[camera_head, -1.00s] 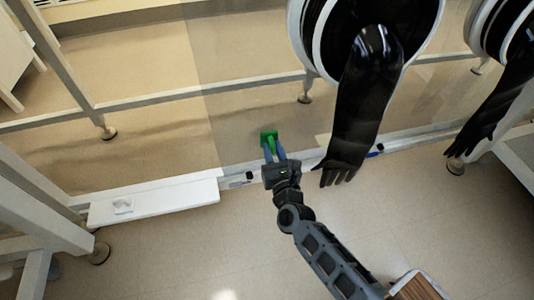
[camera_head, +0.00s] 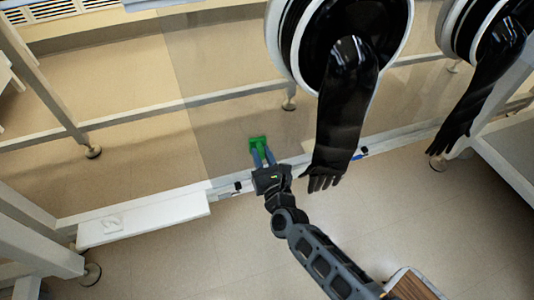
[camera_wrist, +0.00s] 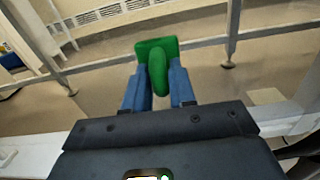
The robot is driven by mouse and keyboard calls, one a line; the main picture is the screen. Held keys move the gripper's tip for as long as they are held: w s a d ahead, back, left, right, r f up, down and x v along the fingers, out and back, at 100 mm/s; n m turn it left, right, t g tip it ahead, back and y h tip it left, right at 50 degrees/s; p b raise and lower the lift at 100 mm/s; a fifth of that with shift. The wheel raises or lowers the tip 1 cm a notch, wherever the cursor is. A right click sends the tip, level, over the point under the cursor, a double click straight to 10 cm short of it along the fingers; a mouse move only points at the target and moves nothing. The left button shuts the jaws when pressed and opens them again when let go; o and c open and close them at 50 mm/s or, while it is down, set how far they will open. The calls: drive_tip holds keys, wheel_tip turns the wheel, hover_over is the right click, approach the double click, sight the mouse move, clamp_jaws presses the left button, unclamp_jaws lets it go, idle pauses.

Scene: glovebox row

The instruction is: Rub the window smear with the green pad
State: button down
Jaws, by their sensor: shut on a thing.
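The green pad (camera_head: 258,143) is held at the front of my gripper (camera_head: 264,157), close to the clear window panel in the head view. In the wrist view the green pad (camera_wrist: 157,62) has a flat square plate and a rounded grip, and the blue fingers of my gripper (camera_wrist: 160,88) are shut on that grip from both sides. The plate faces away from me. I cannot tell whether it touches the window (camera_head: 215,110). No smear can be made out on the window in either view.
A black glove (camera_head: 343,110) hangs from a round port (camera_head: 285,45) just right of my gripper. A second glove (camera_head: 478,95) hangs farther right. The floor in front is clear.

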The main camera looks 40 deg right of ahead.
drive_tip(key=shift+w+a, duration=0.15)
drive_tip(key=shift+a, duration=0.45)
drive_tip(key=shift+w+a, duration=0.15)
drive_tip(key=shift+a, duration=0.45)
drive_tip(key=shift+w+a+p, duration=0.1)
drive_tip(key=shift+w+a, duration=0.15)
drive_tip(key=shift+a, duration=0.4)
drive_tip(key=shift+w+a+p, duration=0.15)
drive_tip(key=shift+w+a, duration=0.1)
drive_tip(key=shift+a, duration=0.35)
drive_tip(key=shift+w+a+p, duration=0.1)
drive_tip(key=shift+w+a, duration=0.15)
drive_tip(key=shift+a, duration=0.4)
drive_tip(key=shift+r+p, duration=0.5)
drive_tip(key=shift+r, duration=0.25)
drive_tip(key=shift+s+d+b, duration=0.4)
drive_tip(key=shift+d+b, duration=0.2)
drive_tip(key=shift+d, duration=0.75)
drive_tip(key=shift+s+d+b, duration=0.35)
drive_tip(key=shift+d+b, duration=0.2)
drive_tip(key=shift+d, duration=0.75)
drive_tip(key=shift+s+d+b, duration=0.4)
drive_tip(key=shift+d+b, duration=0.2)
drive_tip(key=shift+d, duration=0.75)
drive_tip(key=shift+r, duration=0.1)
drive_tip(key=v, duration=0.6)
drive_tip(key=shift+a, duration=0.15)
